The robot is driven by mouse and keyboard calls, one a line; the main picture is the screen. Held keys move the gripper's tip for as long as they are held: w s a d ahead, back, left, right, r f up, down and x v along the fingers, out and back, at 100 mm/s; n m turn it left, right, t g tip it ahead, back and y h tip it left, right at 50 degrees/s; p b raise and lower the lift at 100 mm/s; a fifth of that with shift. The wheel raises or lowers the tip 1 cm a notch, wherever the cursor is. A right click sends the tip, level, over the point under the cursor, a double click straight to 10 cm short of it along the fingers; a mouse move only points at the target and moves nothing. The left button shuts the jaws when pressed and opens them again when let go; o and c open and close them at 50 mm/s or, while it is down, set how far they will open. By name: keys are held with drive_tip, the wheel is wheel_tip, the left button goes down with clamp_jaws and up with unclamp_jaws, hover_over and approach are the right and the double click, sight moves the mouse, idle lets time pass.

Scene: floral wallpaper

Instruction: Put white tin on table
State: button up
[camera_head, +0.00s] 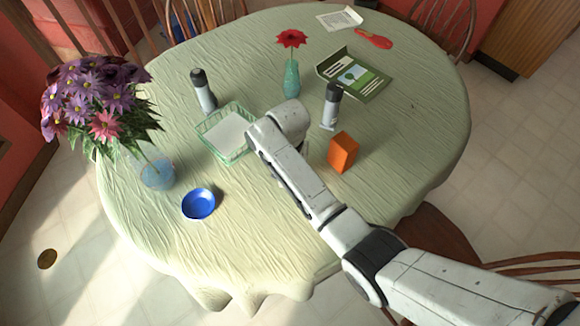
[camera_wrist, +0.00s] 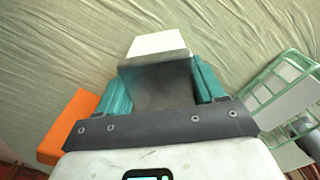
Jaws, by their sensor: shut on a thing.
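In the wrist view my gripper (camera_wrist: 158,85) has its teal fingers on either side of a box-like thing, which I take to be the white tin (camera_wrist: 158,44). Its far part is bright white and the face nearer the camera is dark with shade. The tin is over the pale green cloth of the table (camera_head: 240,265); whether it touches the cloth I cannot tell. In the head view the wrist of my arm hides the fingers and the tin, between the green wire basket and the orange box.
The green wire basket (camera_head: 211,150) with a white sheet-like thing inside is close on the left, the orange box (camera_head: 343,152) close on the right. A blue bowl (camera_head: 198,204) sits front left.

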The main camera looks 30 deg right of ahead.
drive_tip(key=shift+f, duration=0.1)
drive_tip(key=o, duration=1.2)
drive_tip(key=shift+o, duration=0.2)
wheel_tip(320, 180, up, 12)
